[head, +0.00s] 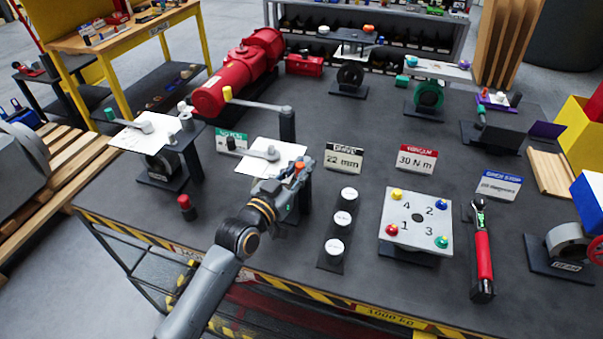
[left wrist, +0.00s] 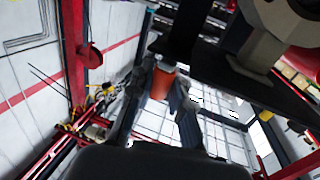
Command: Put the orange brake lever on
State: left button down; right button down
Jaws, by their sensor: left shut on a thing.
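My left gripper (head: 284,182) is at the table's middle left, beside a dark stand with a white plate (head: 268,156) and a grey lever on top. It is shut on a small orange part, the orange brake lever (head: 299,169), which shows just past the fingertips. In the left wrist view the orange lever (left wrist: 162,82) sits between the two fingers (left wrist: 163,95), under a dark flat part. Most of the lever is hidden by the fingers, and I cannot tell whether it touches the stand. My right gripper is not in view.
A red-topped button (head: 185,203) stands to the left. Three white-capped posts (head: 342,219) stand just right of my gripper, then a numbered plate (head: 417,222) and a red-handled wrench (head: 483,255). Labelled signs (head: 343,158) stand behind. The table's front edge (head: 370,310) has hazard stripes.

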pick_arm(q)
jog(key=shift+w+a, duration=0.1)
jog(key=shift+a, duration=0.15)
jog(key=c, duration=1.2)
grip_release()
jog(key=shift+s+a, duration=0.25)
jog(key=shift+s, duration=0.1)
jog(key=v, duration=1.1)
jog(key=shift+a, duration=0.2)
